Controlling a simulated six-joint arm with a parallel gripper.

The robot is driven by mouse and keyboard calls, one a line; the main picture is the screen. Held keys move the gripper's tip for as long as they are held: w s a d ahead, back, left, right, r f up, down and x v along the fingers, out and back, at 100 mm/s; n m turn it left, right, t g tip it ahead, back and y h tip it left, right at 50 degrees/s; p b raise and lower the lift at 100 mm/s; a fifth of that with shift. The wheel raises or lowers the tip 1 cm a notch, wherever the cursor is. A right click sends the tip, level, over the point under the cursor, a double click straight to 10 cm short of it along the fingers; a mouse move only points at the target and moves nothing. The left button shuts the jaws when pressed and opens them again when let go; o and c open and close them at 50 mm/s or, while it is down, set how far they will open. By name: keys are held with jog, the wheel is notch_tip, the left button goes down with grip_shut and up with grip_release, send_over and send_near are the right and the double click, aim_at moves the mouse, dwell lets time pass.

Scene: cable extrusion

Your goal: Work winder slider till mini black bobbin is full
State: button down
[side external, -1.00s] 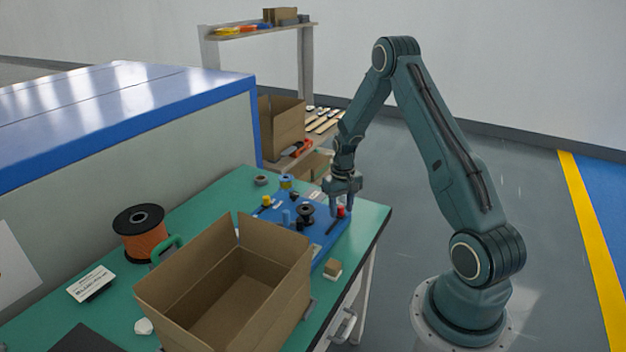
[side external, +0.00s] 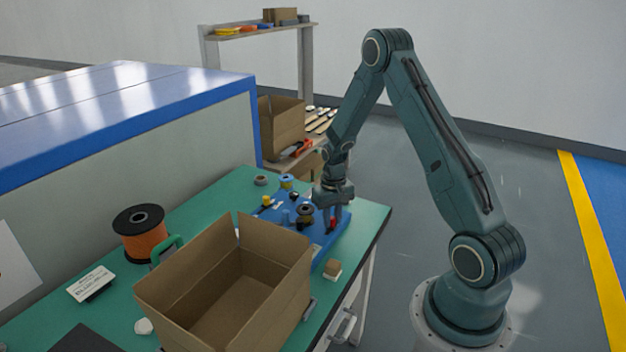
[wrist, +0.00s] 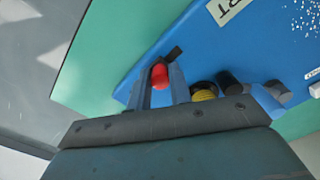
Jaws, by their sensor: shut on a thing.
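The winder is a blue board (side external: 328,238) on the green table, also seen in the wrist view (wrist: 185,55). Its slider has a red knob (wrist: 159,75) over a dark slot piece. My gripper (wrist: 158,88) is shut on the red knob, one finger on each side. In the side view the gripper (side external: 333,218) points down at the board's right part, and the red knob (side external: 333,224) shows between the fingers. The mini black bobbin (side external: 305,210) stands just left of the gripper. Yellow windings (wrist: 203,94) show beside dark cylinders in the wrist view, partly hidden by my gripper.
An open cardboard box (side external: 225,290) stands in front of the board. A large orange spool (side external: 141,235) stands at the left. A small block (side external: 332,269) lies near the front edge. A small blue spool (side external: 286,181) stands behind the board.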

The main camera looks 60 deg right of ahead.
jog(key=shift+a, duration=1.8)
jog(key=c, duration=1.3)
grip_release()
jog(key=shift+d+r, duration=0.1)
jog(key=shift+r, duration=0.05)
jog(key=shift+r, duration=0.85)
notch_tip(320, 180, up, 12)
jog(key=shift+f, duration=0.1)
